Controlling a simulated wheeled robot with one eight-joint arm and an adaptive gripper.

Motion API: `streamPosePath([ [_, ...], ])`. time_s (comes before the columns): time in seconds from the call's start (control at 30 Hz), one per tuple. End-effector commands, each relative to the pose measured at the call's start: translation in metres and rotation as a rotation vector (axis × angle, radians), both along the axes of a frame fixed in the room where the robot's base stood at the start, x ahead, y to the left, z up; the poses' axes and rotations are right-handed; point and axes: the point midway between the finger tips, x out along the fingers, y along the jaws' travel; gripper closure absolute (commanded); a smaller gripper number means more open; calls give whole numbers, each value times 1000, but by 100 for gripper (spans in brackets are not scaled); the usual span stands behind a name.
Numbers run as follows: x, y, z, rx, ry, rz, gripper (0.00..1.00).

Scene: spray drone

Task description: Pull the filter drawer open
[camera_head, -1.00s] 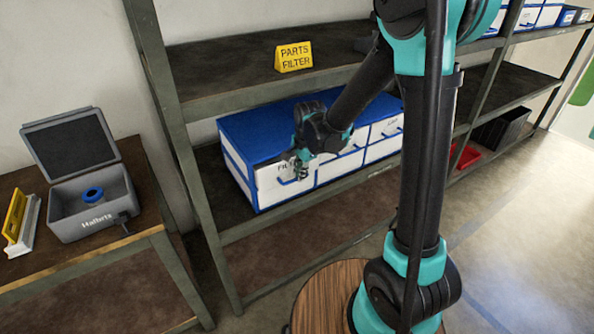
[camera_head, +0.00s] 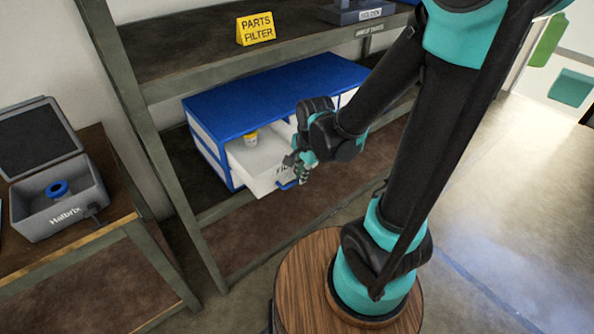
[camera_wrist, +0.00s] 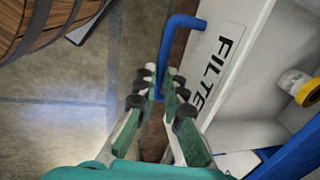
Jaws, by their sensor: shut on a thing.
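The filter drawer (camera_head: 252,167) is a white box in the blue cabinet (camera_head: 235,103) on the middle shelf. It stands pulled well out of its bay, with its inside in view. Its label reads FILTER in the wrist view (camera_wrist: 216,70). My gripper (camera_head: 301,177) is at the drawer's front. In the wrist view my gripper (camera_wrist: 160,97) is shut on the blue handle (camera_wrist: 180,30), whose bar runs between the fingertips. A small white jar with a yellow lid (camera_head: 250,138) stands inside the drawer; it also shows in the wrist view (camera_wrist: 297,84).
A shelf post (camera_head: 152,150) stands left of the cabinet. The floor at right is clear.

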Motion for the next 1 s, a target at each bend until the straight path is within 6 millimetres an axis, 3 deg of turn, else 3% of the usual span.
streamPosePath([
  [0.3,0,0,0,0,0,0,100],
  [0.33,0,0,0,0,0,0,87],
  [0.5,0,0,0,0,0,0,69],
  [1.0,-2,-1,11,0,0,0,69],
])
